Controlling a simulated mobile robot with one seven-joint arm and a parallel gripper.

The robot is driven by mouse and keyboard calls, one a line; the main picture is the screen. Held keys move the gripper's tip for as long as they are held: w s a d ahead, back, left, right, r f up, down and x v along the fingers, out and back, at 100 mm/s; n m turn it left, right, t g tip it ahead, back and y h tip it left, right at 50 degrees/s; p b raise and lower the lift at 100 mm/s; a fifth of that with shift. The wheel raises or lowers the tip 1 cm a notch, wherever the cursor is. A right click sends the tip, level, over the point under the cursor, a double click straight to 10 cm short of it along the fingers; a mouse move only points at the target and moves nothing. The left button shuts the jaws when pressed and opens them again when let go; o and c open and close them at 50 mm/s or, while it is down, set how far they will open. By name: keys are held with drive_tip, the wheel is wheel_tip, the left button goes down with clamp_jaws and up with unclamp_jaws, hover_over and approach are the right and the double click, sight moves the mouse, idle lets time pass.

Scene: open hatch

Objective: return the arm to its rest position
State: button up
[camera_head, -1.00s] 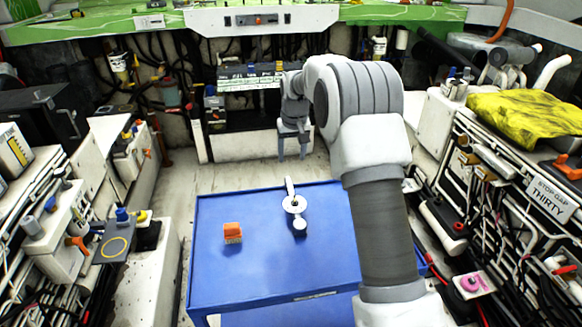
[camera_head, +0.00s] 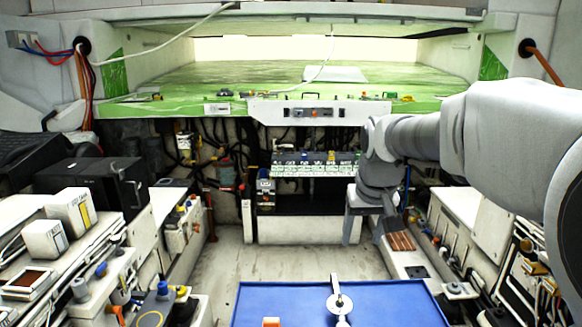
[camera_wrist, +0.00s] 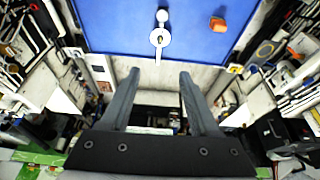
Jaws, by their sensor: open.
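My gripper (camera_head: 366,236) hangs fingers-down in the head view, in front of the back equipment wall and beyond the blue table's far edge. In the wrist view its two grey fingers (camera_wrist: 159,74) are spread apart with nothing between them. My arm reaches in from the right of the head view, bends at a joint and drops to the gripper. The gripper touches nothing that I can make out.
A blue table (camera_head: 265,300) stands at the bottom, bearing a white round-disc tool (camera_wrist: 157,37) and an orange block (camera_wrist: 219,25). Cluttered equipment lines both sides. A green ledge (camera_head: 180,107) with an open hatch lies behind. Pale floor (camera_head: 240,262) is clear beyond the table.

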drive_tip(key=s+f+t+p, duration=0.1)
drive_tip(key=s, duration=2.2)
drive_tip(key=shift+s+f+t, duration=0.15)
drive_tip(key=shift+s+t, duration=0.05)
drive_tip(key=shift+t, duration=0.1)
